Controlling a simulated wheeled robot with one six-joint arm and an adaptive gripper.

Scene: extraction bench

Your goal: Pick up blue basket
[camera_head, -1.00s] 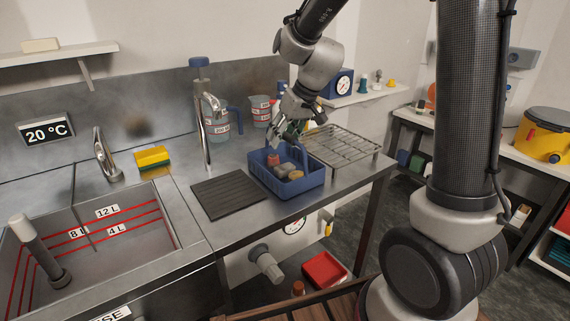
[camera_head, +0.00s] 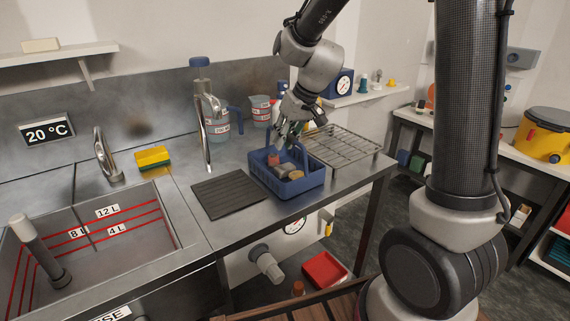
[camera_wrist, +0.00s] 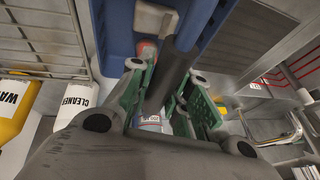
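The blue basket (camera_head: 287,190) stands upright on the steel counter, right of a dark ribbed mat, with several small items inside, one red and one tan. My gripper (camera_head: 290,133) is just above the basket, pointing down by the handle. In the wrist view the basket (camera_wrist: 115,30) fills the top. Whether either finger touches the bar is unclear.
A wire rack (camera_head: 345,146) lies close on the right. The ribbed mat (camera_head: 226,193) and the sink (camera_head: 95,240) lie left. A tap (camera_head: 206,135) and measuring jugs (camera_head: 260,108) stand behind. The counter's front edge is close to the basket.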

